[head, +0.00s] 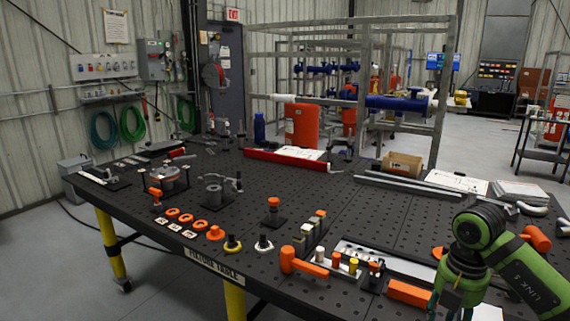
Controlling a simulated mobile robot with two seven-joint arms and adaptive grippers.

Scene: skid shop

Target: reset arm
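My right arm comes in from the right edge in green links with a dark joint. It bends down at the lower right, over the near right part of the black fixture table (330,205). My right gripper (453,306) points down there and is cut off by the bottom edge, so its fingertips and opening are hidden. My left arm and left gripper are not in view.
Near my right arm are an orange-handled tool (300,263), an orange block (409,293), and a grey tray (385,262) with small coloured parts. Orange rings (186,218) lie left. A cardboard box (402,164) stands at the back. The table's middle has bare room.

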